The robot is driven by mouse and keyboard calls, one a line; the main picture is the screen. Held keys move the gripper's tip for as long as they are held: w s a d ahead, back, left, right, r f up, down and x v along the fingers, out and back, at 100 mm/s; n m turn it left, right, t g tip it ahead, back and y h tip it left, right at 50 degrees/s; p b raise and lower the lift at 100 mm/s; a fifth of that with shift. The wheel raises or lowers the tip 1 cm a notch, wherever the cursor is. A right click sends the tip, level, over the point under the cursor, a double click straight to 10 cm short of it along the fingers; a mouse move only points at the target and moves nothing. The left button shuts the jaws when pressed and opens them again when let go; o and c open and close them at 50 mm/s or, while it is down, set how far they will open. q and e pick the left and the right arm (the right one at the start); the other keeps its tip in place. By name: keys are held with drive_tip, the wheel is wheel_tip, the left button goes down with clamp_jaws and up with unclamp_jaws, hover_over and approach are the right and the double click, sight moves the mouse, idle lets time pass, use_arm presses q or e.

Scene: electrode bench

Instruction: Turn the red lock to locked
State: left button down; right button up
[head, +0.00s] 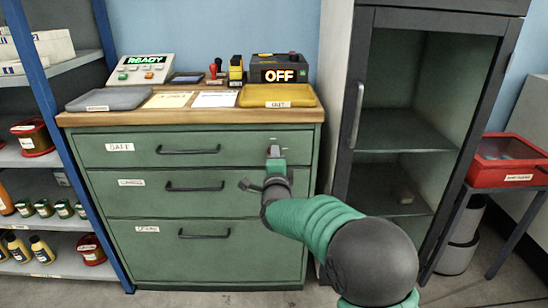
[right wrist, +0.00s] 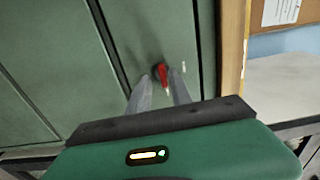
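The red lock (right wrist: 163,76) is a small red knob on the green drawer front, seen in the right wrist view. It lies between the two pale fingers of my right gripper (right wrist: 160,88), which stand apart on either side of it. I cannot tell whether they touch it. In the head view my right gripper (head: 275,153) is at the upper right of the green drawer cabinet (head: 240,228), right of the top drawer's handle, and hides most of the lock. My left gripper is not in view.
The wooden top (head: 220,115) carries a grey tray (head: 109,99), a yellow tray (head: 278,96), papers, a READY panel (head: 141,69) and a device showing OFF (head: 278,70). A dark glass-fronted cabinet (head: 400,140) stands right, blue-framed shelves (head: 55,168) left.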

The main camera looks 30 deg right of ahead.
drive_tip(key=shift+r, duration=0.15)
drive_tip(key=shift+a, duration=0.1)
drive_tip(key=p+v, duration=0.4)
drive_tip(key=v, duration=1.2)
drive_tip(key=shift+s+p, duration=0.35)
drive_tip(key=shift+s, duration=0.05)
drive_tip(key=shift+a, duration=0.1)
